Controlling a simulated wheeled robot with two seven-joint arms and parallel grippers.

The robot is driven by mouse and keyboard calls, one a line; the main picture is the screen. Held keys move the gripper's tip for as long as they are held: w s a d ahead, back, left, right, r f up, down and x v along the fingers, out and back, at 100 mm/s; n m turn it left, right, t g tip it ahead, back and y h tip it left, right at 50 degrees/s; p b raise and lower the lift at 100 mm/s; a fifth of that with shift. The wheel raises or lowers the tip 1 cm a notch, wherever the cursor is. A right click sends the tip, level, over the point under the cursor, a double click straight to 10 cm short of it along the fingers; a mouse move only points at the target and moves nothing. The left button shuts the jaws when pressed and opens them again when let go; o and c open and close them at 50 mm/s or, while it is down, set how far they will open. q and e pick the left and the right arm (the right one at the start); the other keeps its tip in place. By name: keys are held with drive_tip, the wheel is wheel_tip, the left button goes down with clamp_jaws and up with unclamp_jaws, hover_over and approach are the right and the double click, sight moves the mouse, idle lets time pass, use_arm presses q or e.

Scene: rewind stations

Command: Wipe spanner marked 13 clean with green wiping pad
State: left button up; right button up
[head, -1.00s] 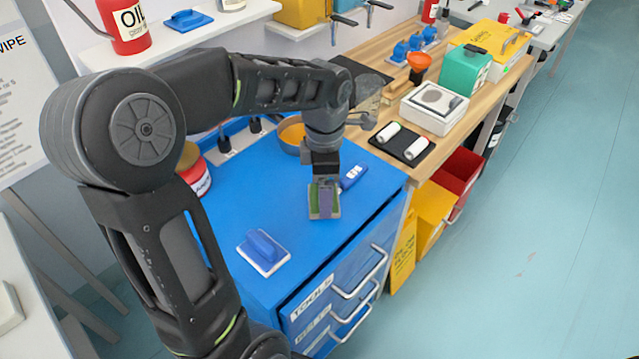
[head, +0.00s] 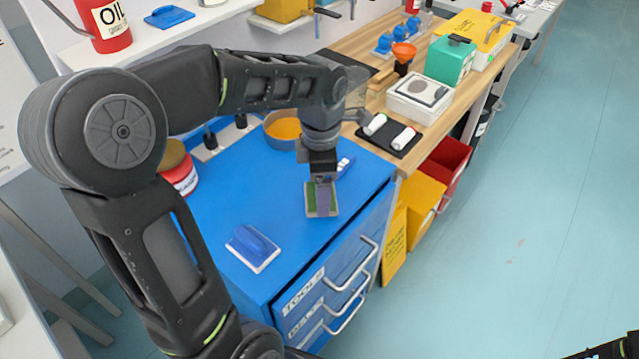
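My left gripper (head: 321,180) points down over the blue cabinet top (head: 215,205). Its fingers are around the handle of the green wiping pad (head: 312,200) and look shut on it. The pad's pale base is at or just above the cabinet top near its right edge; I cannot tell if it touches. A blue item with a white mark (head: 345,167) lies just behind the gripper, partly hidden; I cannot tell what it is. No spanner marked 13 can be made out. Only a dark piece of my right arm shows at the bottom right corner; its gripper is out of view.
A blue pad (head: 253,248) with a white base lies at the cabinet's front left. A round tin with orange inside (head: 283,130) and a red-and-white tin (head: 178,170) stand behind. A wooden bench (head: 375,55) with a black tray (head: 390,135) adjoins. Yellow and red bins stand below.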

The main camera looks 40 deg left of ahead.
sight(307, 186)
use_arm(q)
drive_tip(key=shift+a, duration=0.15)
drive_tip(key=shift+a+f, duration=0.15)
drive_tip(key=shift+a, duration=0.7)
drive_tip(key=shift+a, duration=0.15)
drive_tip(key=shift+w+a, duration=0.1)
drive_tip(key=shift+a, duration=0.8)
drive_tip(key=shift+d, duration=0.15)
drive_tip(key=shift+d+f, duration=0.1)
drive_tip(key=shift+d, duration=0.8)
